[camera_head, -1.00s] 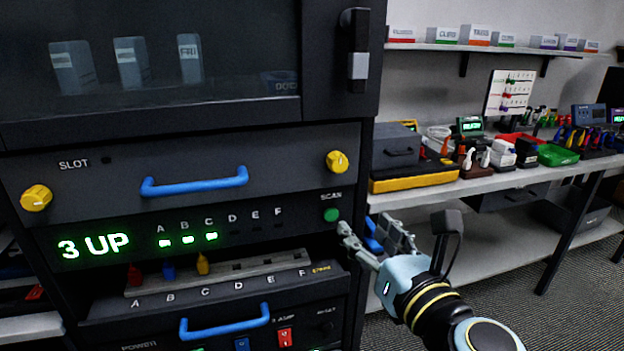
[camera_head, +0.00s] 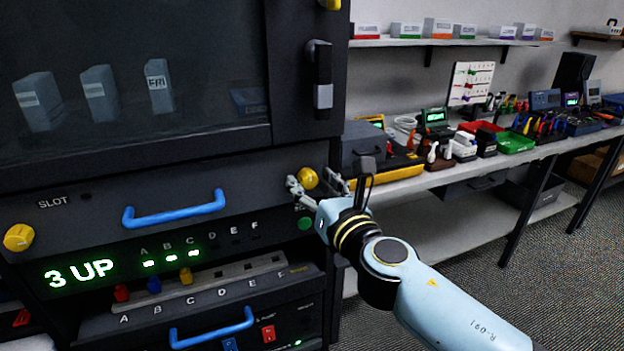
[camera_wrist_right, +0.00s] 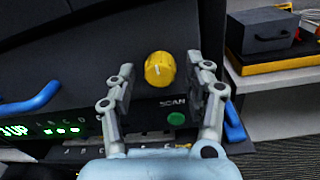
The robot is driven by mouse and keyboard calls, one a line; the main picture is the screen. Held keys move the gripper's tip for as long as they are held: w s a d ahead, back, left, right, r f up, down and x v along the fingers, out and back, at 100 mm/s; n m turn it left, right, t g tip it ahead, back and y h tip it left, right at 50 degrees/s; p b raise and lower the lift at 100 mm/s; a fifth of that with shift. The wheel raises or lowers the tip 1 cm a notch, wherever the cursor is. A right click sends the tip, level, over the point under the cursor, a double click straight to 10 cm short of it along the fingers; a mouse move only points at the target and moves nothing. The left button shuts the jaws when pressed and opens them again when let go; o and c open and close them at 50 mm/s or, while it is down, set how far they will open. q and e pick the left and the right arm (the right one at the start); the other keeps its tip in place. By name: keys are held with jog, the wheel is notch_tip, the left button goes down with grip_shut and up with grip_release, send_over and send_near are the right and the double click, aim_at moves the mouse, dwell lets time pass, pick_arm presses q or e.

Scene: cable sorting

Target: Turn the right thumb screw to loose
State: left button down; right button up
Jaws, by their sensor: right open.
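The right thumb screw (camera_head: 308,178) is a yellow ridged knob at the right end of the dark slot panel. It also shows in the right wrist view (camera_wrist_right: 160,69), with a pale mark on its face. My right gripper (camera_head: 316,184) is open, with one finger on each side of the knob in the head view. In the right wrist view the open fingers (camera_wrist_right: 163,88) frame the knob, and gaps show on both sides. I cannot tell how far the fingertips are from the panel. My left gripper is not in view.
A blue handle (camera_head: 174,209) crosses the slot panel, and a second yellow thumb screw (camera_head: 18,237) is at its left end. The green SCAN button (camera_head: 305,223) sits just below the right screw. A bench (camera_head: 470,170) with tools stands to the right.

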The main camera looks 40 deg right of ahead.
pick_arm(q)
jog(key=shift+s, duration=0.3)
pick_arm(e)
jog(key=shift+w+d, duration=0.1)
jog(key=shift+c, duration=0.4)
grip_shut()
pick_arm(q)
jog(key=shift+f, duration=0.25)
pick_arm(e)
jog(key=shift+m, duration=0.4)
jog(key=m+b, duration=0.2)
jog(key=m, duration=0.1)
jog(key=shift+f+m+b, duration=0.1)
jog(key=shift+m+b, duration=0.25)
jog(key=shift+m, duration=0.05)
jog(key=m+b, duration=0.2)
jog(key=m, duration=0.2)
jog(key=shift+m, duration=0.3)
jog(key=m+b, duration=0.2)
jog(key=m, duration=0.2)
jog(key=shift+m+h+b, duration=0.3)
jog(key=shift+h+b, duration=0.05)
jog(key=shift+h, duration=0.05)
pick_arm(q)
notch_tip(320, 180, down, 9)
jog(key=b, duration=0.2)
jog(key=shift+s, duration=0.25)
pick_arm(e)
jog(key=m, duration=0.4)
jog(key=shift+m, duration=0.5)
